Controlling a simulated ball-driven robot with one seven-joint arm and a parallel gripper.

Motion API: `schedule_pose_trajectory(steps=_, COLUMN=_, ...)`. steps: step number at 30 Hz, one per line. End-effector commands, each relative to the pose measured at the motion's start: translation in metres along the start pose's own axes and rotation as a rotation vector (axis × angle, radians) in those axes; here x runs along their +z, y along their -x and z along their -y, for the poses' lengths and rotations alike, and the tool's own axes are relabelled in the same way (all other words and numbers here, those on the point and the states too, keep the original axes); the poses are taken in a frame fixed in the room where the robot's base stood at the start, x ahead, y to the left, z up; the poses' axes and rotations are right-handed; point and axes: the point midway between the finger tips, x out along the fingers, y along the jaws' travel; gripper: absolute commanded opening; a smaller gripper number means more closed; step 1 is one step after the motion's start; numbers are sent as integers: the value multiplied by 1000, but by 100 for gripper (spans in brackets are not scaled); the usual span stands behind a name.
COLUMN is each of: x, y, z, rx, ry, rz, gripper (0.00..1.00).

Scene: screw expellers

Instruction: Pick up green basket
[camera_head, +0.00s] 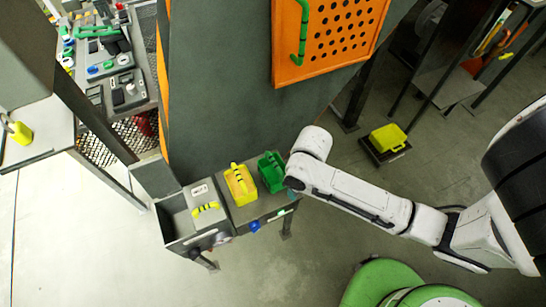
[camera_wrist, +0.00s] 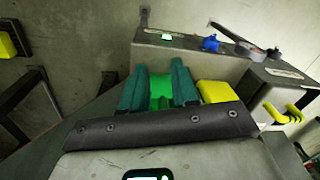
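The green basket (camera_head: 271,170) sits at the right end of the grey machine's top in the head view, just left of my arm's end. In the wrist view, part of the green basket (camera_wrist: 161,88) shows bright green between the two dark teal fingers of my gripper (camera_wrist: 160,82). The fingers stand apart with the basket in the gap. I cannot see firm contact on it. The basket's lower part is hidden in the wrist view.
A yellow basket (camera_head: 240,184) stands close beside the green one, and also shows in the wrist view (camera_wrist: 217,91). A yellow handle (camera_head: 206,210) is on the tray at left. A blue knob (camera_head: 254,226) sticks out in front. A tall dark green column (camera_head: 235,90) rises behind.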

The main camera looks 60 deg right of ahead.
Motion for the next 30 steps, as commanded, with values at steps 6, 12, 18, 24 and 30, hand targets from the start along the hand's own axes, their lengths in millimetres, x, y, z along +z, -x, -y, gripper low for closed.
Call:
schedule_pose_trajectory(steps=6, x=-47, y=46, z=-23, rx=-39, ry=-134, rz=7, gripper=29)
schedule_pose_trajectory(steps=12, x=-85, y=74, z=-29, rx=-86, ry=-231, rz=-3, gripper=29)
schedule_pose_trajectory(steps=18, x=-103, y=80, z=-29, rx=-111, ry=-273, rz=-10, gripper=29)
schedule_pose_trajectory(steps=24, x=-104, y=50, z=-25, rx=-112, ry=-277, rz=-8, gripper=29)
schedule_pose_trajectory(steps=30, x=-104, y=30, z=-23, rx=-112, ry=-277, rz=-10, gripper=29)
